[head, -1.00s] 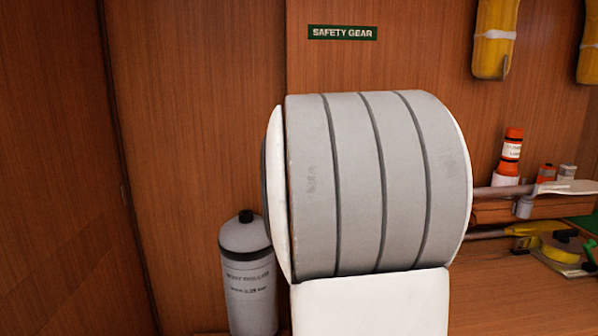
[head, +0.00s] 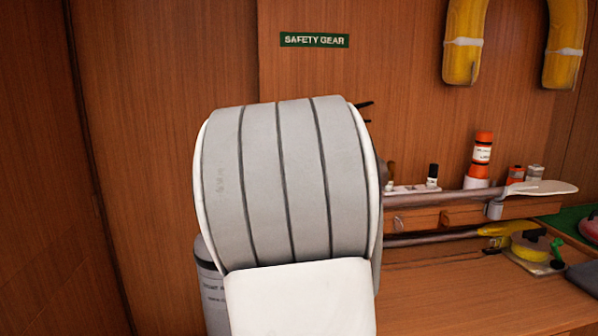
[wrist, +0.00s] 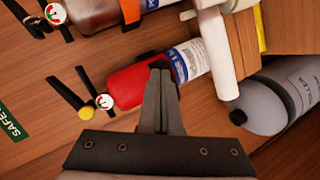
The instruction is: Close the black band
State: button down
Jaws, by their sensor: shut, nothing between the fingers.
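Thin black strips, likely the black band (wrist: 66,94), stand apart and open in the wrist view, left of a red cylinder (wrist: 135,86) with a white and blue label. A yellow knob (wrist: 86,112) and a white disc with a red and green mark (wrist: 103,101) are at their ends. Similar black strips (wrist: 61,27) with another disc are at the top left. My gripper (wrist: 161,66) is shut and empty, its tips overlapping the red cylinder in the picture; I cannot tell if they touch. In the head view, my arm hides the gripper; dark prongs (head: 364,104) show behind it.
A grey cylinder (wrist: 285,95) lies right of my gripper in the wrist view; it also shows low behind my arm in the head view (head: 213,290). A paddle (head: 440,195), an orange canister (head: 482,153) and yellow floats (head: 463,42) are at right. The wooden bench (head: 470,300) has bare room in front.

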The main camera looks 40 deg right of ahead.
jog(key=shift+s+d+n+t+y+p, duration=0.15)
jog(key=shift+d+n+t+y+p, duration=0.25)
jog(key=shift+d+p, duration=0.25)
jog(key=shift+d+n+t+y, duration=0.3)
jog(key=shift+d, duration=0.05)
jog(key=shift+d+p, duration=0.1)
jog(key=shift+p, duration=0.3)
jog(key=shift+d+p, duration=0.3)
jog(key=shift+w+d+r+p, duration=0.1)
jog(key=shift+w+d+p, duration=0.1)
jog(key=shift+d+p, duration=0.55)
jog(key=shift+w+d+r+p, duration=0.1)
jog(key=shift+w+d+p, duration=0.1)
jog(key=shift+d+p, duration=0.55)
jog(key=shift+w+d+f+p, duration=0.15)
jog(key=shift+w+d+p, duration=0.15)
jog(key=shift+d+p, duration=0.35)
jog(key=shift+d, duration=0.1)
